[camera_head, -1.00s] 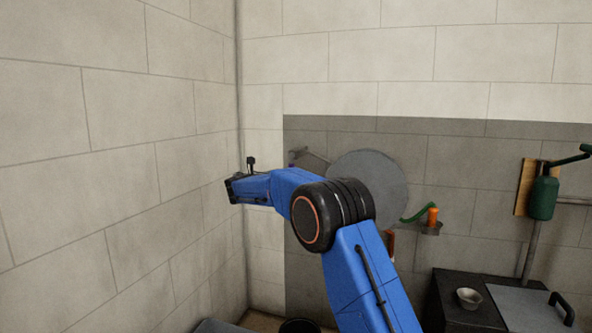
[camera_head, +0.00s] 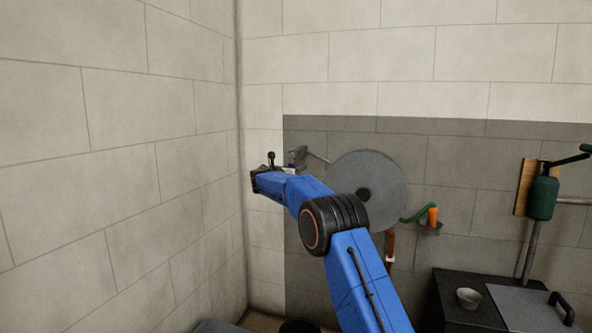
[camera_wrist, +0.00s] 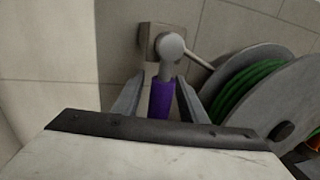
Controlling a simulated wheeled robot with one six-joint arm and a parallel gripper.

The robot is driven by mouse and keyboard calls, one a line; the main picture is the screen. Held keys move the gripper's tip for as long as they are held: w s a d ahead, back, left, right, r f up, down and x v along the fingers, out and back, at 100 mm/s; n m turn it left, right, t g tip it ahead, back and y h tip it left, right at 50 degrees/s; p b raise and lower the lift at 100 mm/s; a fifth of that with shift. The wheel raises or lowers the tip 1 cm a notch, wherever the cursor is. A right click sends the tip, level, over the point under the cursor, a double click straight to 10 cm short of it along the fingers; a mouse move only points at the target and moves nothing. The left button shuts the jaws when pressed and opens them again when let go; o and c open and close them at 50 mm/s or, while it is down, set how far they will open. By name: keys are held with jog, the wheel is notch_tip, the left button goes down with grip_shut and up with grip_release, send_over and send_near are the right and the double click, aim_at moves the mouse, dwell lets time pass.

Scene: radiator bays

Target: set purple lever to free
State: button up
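The purple lever (camera_wrist: 160,98) is in the middle of the wrist view. Its purple grip hangs below a grey round knob (camera_wrist: 172,46) in front of a grey wall bracket (camera_wrist: 153,38). My gripper (camera_wrist: 160,78) is open, with one finger on each side of the purple grip. Gaps show between the grip and both fingers. The lower end of the grip is hidden behind the gripper body. No position marks are readable.
A grey hose reel (camera_head: 375,185) with green hose (camera_wrist: 240,92) stands close right of the lever. A thin grey rod (camera_wrist: 198,57) runs from the lever towards it. A tiled side wall (camera_head: 130,150) is on the left. A dark bench (camera_head: 450,305) is at lower right.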

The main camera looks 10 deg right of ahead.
grip_shut()
jog(key=w+a+r+m+y, duration=0.3)
jog(key=a+r+m, duration=0.1)
jog(key=m, duration=1.1)
jog(key=shift+w+a+r+y, duration=0.15)
jog(key=shift+a+r+y, duration=0.15)
jog(key=shift+a, duration=0.6)
dwell(0.4)
